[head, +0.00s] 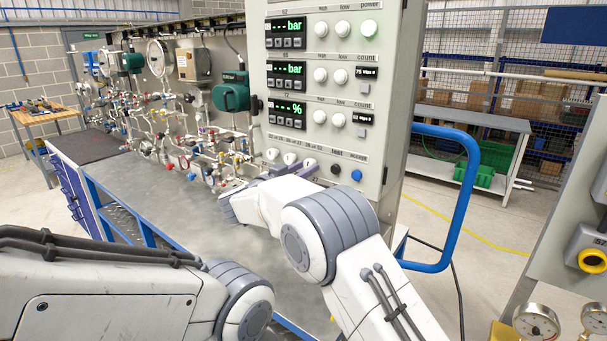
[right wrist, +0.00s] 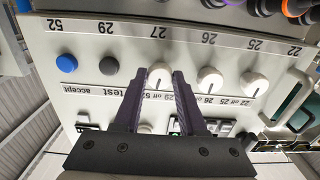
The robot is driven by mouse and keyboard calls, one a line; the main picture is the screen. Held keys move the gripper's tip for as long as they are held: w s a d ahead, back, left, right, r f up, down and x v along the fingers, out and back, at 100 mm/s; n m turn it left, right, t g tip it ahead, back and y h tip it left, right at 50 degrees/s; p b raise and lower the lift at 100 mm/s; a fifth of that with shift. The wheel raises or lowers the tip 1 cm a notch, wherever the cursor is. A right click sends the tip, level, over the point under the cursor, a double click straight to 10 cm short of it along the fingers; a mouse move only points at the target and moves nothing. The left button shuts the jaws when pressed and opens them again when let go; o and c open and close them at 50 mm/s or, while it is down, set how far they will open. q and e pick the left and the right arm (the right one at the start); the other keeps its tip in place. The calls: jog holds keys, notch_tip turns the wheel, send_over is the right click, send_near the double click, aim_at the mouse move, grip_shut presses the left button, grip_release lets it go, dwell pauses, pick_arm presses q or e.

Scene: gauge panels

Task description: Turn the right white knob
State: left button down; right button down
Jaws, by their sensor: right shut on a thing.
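The right white knob (right wrist: 160,75) is the one nearest the black button in a row of white knobs low on the grey panel. The right wrist view shows the row upside down, so this knob is its leftmost. My right gripper (right wrist: 165,77) has its two dark purple fingers on either side of it, shut on it. The middle knob (right wrist: 210,79) and left knob (right wrist: 253,84) are free beside it. In the head view, the right knob (head: 309,163) shows above my right wrist. My left arm crosses the lower left; its gripper is out of view.
A black button (right wrist: 109,66) and a blue button (right wrist: 67,63) sit beside the knobs. Above are displays (head: 287,69) and more white knobs (head: 320,75). Valves and pipes (head: 165,135) stand left on the grey bench (head: 150,188). A blue rail (head: 468,190) stands right of the panel.

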jog(key=shift+f+m+b, duration=0.1)
jog(key=shift+m+b, duration=2.5)
jog(key=shift+m, duration=0.7)
jog(key=shift+a, duration=0.1)
jog(key=shift+c, duration=2.3)
grip_release()
